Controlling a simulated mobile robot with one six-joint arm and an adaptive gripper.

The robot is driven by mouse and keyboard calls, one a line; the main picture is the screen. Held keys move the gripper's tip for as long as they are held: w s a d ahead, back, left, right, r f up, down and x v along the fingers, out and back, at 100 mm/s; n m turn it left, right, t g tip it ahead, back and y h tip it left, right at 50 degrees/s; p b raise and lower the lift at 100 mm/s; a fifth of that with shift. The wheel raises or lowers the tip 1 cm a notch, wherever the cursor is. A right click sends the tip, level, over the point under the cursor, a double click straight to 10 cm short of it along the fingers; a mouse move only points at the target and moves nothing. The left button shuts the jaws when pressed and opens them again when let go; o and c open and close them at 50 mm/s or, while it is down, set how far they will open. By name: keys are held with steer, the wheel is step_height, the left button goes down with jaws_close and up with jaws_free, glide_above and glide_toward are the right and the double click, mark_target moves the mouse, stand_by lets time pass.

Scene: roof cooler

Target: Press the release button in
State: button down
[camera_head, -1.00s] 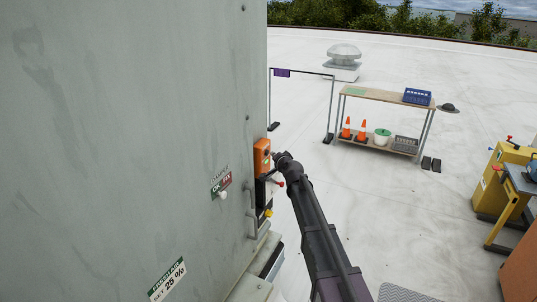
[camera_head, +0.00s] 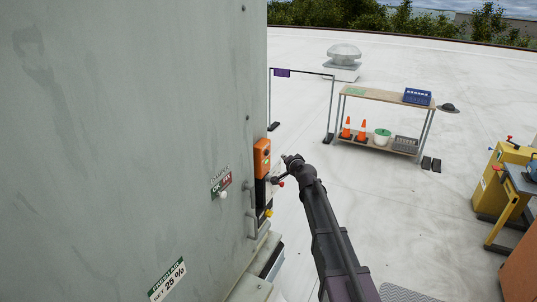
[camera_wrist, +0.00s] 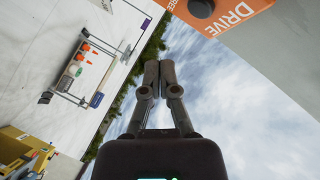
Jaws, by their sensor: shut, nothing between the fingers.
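An orange box (camera_head: 262,158) is fixed to the near edge of the large grey cabinet (camera_head: 150,130). In the wrist view the orange box (camera_wrist: 240,14) shows the words DRIVE and FREE, cut by the frame edge, and a dark round knob or button (camera_wrist: 201,8). I cannot tell whether this is the release button or how far in it stands. My gripper (camera_head: 285,158) is just right of the orange box, apart from it. In the wrist view its fingers (camera_wrist: 153,66) are shut together and empty, left of and below the dark knob.
Below the orange box are a red ball knob (camera_head: 281,184), a yellow part (camera_head: 269,213) and a grey handle (camera_head: 252,212). A white knob (camera_head: 222,195) sits under a damper sign. A shelf bench (camera_head: 385,97) stands behind on open white roof. Yellow equipment (camera_head: 497,190) stands right.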

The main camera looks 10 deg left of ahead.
steer(key=shift+s+d, duration=0.25)
steer(key=shift+d, duration=0.4)
stand_by(0.8)
